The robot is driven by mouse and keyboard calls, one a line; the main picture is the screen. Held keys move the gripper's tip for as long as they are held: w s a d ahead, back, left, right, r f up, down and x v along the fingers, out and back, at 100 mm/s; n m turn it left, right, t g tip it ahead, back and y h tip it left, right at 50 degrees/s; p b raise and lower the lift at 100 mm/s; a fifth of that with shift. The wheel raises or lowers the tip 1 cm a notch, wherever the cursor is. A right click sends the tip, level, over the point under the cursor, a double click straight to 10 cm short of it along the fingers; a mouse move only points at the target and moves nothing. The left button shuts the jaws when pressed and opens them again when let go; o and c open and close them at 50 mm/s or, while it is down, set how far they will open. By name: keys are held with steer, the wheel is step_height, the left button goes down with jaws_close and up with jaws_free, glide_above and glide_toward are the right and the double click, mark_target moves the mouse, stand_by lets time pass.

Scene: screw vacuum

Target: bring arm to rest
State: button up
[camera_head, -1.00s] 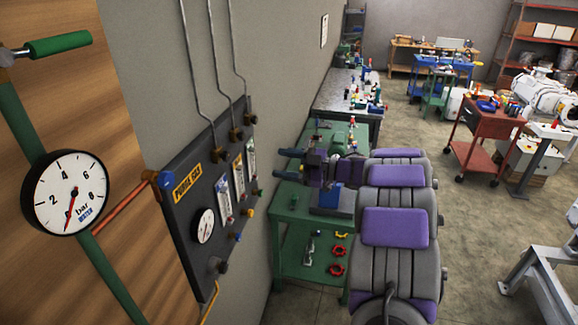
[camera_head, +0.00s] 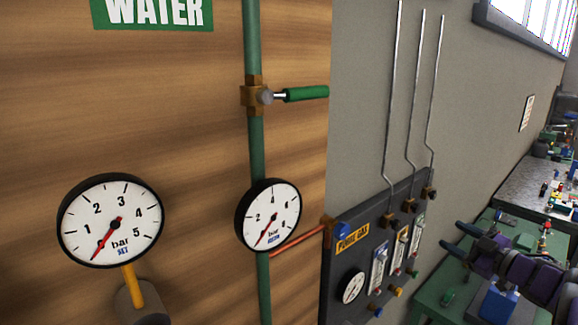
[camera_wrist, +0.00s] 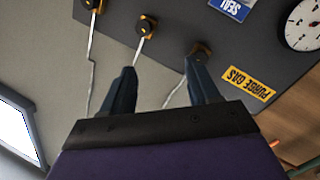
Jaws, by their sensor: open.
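My gripper (camera_head: 459,240) shows at the lower right of the head view, in front of the purge gas panel's right side and above the green bench. Its two dark fingers point left and stand apart with nothing between them. In the wrist view, my gripper (camera_wrist: 158,82) also shows its two fingers spread and empty. Behind them is the dark purge gas panel (camera_wrist: 185,15), with brass fittings and thin pipes. My purple and grey arm runs off the lower right edge of the head view.
The purge gas panel (camera_head: 342,275) hangs on the grey wall left of my gripper. A green bench (camera_head: 435,297) stands below my gripper, with a blue object (camera_head: 497,306) on it. Two round gauges (camera_head: 110,220) (camera_head: 268,215) and a green-handled valve (camera_head: 305,93) are at the wooden wall.

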steer(key=s+a+f+m+g+h+b, duration=1.05)
steer(key=s+a+f+m+h, duration=0.2)
steer(key=s+f, duration=0.4)
steer(key=s+a+f+g+y+b, duration=0.2)
steer(key=s+a+f, duration=0.3)
steer(key=s+a, duration=0.4)
steer(key=s+a+f+n+g+y+b, duration=0.1)
steer(key=s+a+f+g+y, duration=0.3)
steer(key=s+a, duration=0.6)
steer(key=s+f+g+b, duration=0.1)
steer(key=s+f, duration=0.1)
steer(key=s, duration=0.4)
steer(key=shift+a+b, duration=0.15)
steer(key=shift+b, duration=0.2)
steer(key=shift+f, duration=0.1)
